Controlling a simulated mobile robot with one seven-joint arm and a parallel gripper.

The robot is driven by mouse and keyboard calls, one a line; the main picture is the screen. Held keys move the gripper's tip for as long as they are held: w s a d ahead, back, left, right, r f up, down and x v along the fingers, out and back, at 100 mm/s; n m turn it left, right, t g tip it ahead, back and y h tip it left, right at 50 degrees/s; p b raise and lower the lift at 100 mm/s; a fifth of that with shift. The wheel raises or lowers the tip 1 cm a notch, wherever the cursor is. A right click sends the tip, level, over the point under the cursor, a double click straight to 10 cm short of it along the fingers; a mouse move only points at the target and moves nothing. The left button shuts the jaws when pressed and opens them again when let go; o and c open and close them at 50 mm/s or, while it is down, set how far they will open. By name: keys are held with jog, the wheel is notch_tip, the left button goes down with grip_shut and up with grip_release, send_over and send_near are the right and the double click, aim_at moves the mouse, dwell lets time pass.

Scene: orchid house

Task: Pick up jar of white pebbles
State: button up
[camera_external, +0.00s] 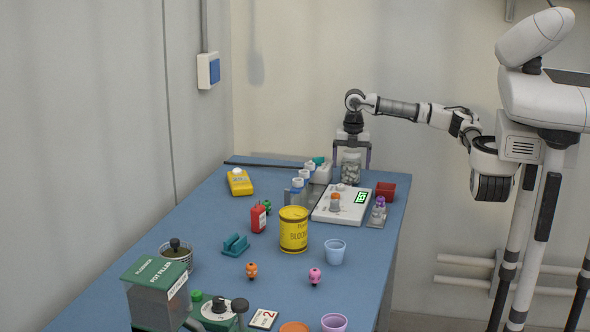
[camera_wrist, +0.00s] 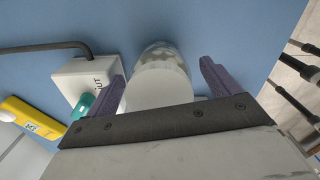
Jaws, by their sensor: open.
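The jar of white pebbles (camera_external: 351,168) stands upright at the far end of the blue table, with a pale lid. In the wrist view the jar (camera_wrist: 158,82) sits between the two purple fingers, its lid nearest the camera. My gripper (camera_external: 351,160) points down over the jar, with one finger on each side of it. It also shows in the wrist view (camera_wrist: 162,85), open around the upper part of the jar. I cannot tell whether either finger touches the glass.
A white box (camera_wrist: 78,80) with a teal item beside it stands close to the left finger. A white scale (camera_external: 341,204), a red block (camera_external: 386,191) and blue-capped tubes (camera_external: 298,190) stand near the jar.

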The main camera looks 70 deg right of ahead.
jog(key=c, duration=1.4)
jog(key=shift+o, duration=0.2)
jog(key=shift+r, duration=0.1)
